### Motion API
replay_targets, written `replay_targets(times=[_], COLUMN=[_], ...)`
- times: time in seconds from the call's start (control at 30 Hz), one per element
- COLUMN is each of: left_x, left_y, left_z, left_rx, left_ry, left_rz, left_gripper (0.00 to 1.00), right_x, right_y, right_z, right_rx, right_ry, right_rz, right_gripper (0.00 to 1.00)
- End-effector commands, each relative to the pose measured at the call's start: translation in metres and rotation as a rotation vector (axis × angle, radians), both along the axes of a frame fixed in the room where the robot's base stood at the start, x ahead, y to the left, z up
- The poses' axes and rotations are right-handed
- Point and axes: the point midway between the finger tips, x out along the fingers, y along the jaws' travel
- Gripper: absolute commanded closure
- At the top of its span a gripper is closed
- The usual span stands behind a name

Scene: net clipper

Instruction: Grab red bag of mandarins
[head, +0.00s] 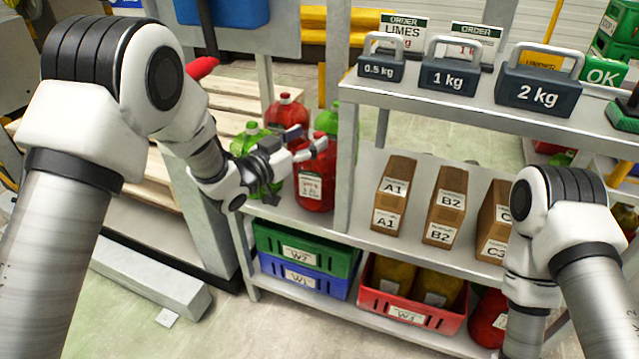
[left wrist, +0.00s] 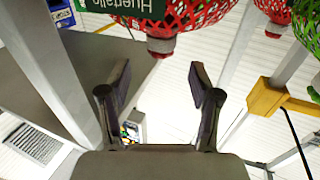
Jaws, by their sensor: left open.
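Red net bags stand on the middle shelf in the head view. The front red bag (head: 313,188) has a white label, and another red bag (head: 287,114) stands behind it. My left gripper (head: 312,150) is open and empty, in front of and close to the front red bag, covering part of it. In the left wrist view a red net bag (left wrist: 186,22) with a green label is at the top, beyond the open fingers (left wrist: 160,78) and apart from them. Its contents are hard to make out. My right gripper is out of view.
Boxes (head: 394,195) stand further right, with weights (head: 540,85) above. Green and red crates (head: 305,240) are below. Wooden pallets (head: 225,100) lie behind left.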

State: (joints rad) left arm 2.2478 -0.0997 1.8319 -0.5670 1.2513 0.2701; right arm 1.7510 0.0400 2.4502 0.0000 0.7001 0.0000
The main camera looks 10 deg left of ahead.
Motion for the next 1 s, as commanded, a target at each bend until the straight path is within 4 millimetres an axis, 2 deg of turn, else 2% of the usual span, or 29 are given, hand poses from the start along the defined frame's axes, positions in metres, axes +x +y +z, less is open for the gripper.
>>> replay_targets(times=[0.1,0.23,0.47,0.57,0.63,0.67,1.0], left_x=[0.017,0.034,0.037,0.036,0.036,0.036,0.037], left_y=[-0.013,-0.023,-0.025,-0.025,-0.025,-0.025,-0.025], left_z=[-0.006,-0.004,-0.002,-0.003,-0.003,-0.003,0.001], left_rx=[0.001,0.002,0.000,0.000,0.000,0.000,-0.001], left_ry=[-0.003,-0.001,0.003,0.002,0.002,0.002,-0.001], left_rz=[-0.002,0.001,0.002,0.002,0.002,0.002,0.002], left_gripper=[0.37,0.37,0.37,0.69,0.93,1.00,1.00], right_x=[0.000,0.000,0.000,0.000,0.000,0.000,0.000], right_y=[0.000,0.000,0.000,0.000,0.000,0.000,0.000], right_z=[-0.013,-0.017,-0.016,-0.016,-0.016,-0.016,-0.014], right_rx=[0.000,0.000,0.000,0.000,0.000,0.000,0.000], right_ry=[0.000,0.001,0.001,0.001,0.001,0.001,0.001], right_rz=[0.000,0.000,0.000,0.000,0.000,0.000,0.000], right_gripper=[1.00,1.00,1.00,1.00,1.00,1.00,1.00])
